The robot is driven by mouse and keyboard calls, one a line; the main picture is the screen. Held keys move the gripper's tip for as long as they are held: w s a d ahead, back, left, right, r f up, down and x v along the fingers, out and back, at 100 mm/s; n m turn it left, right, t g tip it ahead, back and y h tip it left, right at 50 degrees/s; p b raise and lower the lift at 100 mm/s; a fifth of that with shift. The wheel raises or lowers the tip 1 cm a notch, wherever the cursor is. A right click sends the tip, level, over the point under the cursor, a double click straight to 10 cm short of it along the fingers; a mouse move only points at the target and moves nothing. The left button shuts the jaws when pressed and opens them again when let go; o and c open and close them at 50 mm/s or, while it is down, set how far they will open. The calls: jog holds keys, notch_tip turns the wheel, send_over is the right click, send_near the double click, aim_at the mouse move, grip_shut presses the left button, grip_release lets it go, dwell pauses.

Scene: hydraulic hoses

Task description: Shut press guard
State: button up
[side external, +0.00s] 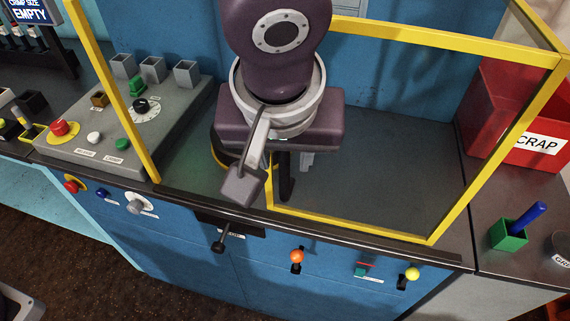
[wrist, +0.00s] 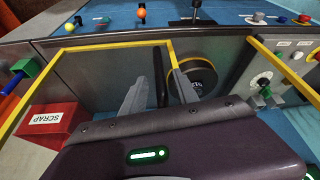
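The press guard (side external: 350,227) is a yellow-edged frame standing at the right of the press front. A gap separates its left upright from the yellow post (side external: 143,140) by the control panel. In the wrist view the guard's frame (wrist: 110,42) runs along the top, and its upright comes down near my right finger. My gripper (wrist: 158,85) points down beside this upright, fingers apart. A dark upright bar (wrist: 160,75), probably the guard's handle, appears between the fingers with space on both sides; contact is not visible. In the side view my gripper (side external: 292,165) partly hides the upright.
A dark round press part (wrist: 200,80) sits in the gap beside my right finger. The grey control panel (side external: 120,125) is at left; a red scrap bin (side external: 500,100) is at right. Levers and knobs, including an orange knob (side external: 296,256), stick out along the blue front.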

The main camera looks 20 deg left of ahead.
jog(key=x, duration=0.5)
jog(key=shift+w+a+f, duration=0.1)
jog(key=shift+f, duration=0.05)
jog(key=shift+c, duration=0.3)
grip_shut()
dwell(0.9)
